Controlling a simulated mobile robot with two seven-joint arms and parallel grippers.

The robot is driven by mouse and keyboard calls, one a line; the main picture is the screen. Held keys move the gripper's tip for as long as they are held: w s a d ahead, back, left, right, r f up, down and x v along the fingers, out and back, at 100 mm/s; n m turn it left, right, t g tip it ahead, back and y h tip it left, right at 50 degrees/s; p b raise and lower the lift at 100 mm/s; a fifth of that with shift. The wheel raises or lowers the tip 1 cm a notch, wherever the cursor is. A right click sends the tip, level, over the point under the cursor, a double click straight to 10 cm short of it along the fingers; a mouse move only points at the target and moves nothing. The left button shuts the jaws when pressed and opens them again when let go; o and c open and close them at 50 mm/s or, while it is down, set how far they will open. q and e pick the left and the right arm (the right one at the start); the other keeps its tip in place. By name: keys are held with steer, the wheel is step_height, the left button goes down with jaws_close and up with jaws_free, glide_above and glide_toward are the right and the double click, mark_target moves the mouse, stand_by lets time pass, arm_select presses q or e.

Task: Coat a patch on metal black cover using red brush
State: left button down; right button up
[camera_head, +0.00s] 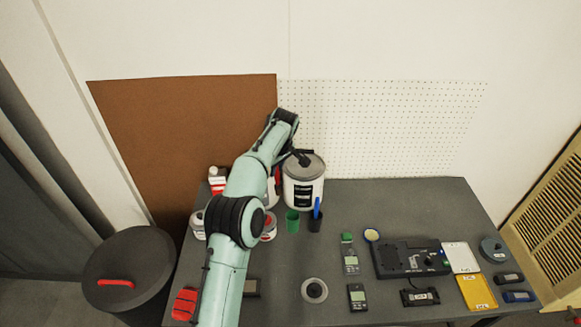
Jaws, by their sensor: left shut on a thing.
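My left gripper (300,158) reaches over from the left and points down at the grey top of a large white can (304,188). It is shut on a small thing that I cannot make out. A bit of red shows between my arm and the can; I cannot tell if it is the red brush. A blue-handled tool (317,206) stands in a black cup (315,224). A round black cover (141,254) with a red bar (116,283) on it is at the lower left, beside the table. My right gripper is out of view.
The grey table (400,207) holds a green cup (292,222), a roll of tape (314,290), handheld meters, a black device (411,258) and a yellow tray (476,292). My left arm hides part of its left side. A white pegboard (385,125) stands behind.

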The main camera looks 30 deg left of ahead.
arm_select(q)
steer(key=s+a+f+t+h+b, duration=0.1)
steer(key=s+a+f+t+b, duration=0.15)
steer(key=s+a, duration=0.5)
steer(key=s+a+f+t+h+b, duration=0.1)
steer(key=s+a+f+b, duration=0.15)
steer(key=s+a, duration=0.55)
step_height(320, 180, down, 7)
steer(key=b, duration=0.3)
steer(key=shift+w+a+r+n, duration=0.15)
steer(key=shift+w+a+n, duration=0.15)
steer(key=shift+w, duration=0.1)
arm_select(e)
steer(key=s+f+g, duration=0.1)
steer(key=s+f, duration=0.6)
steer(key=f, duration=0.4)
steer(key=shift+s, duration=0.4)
arm_select(q)
steer(key=shift+f+g+b, duration=0.25)
steer(key=shift+f+b, duration=0.15)
steer(key=shift+f, duration=0.1)
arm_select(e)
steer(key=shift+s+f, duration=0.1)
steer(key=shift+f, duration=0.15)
arm_select(q)
steer(key=shift+d+f, duration=0.1)
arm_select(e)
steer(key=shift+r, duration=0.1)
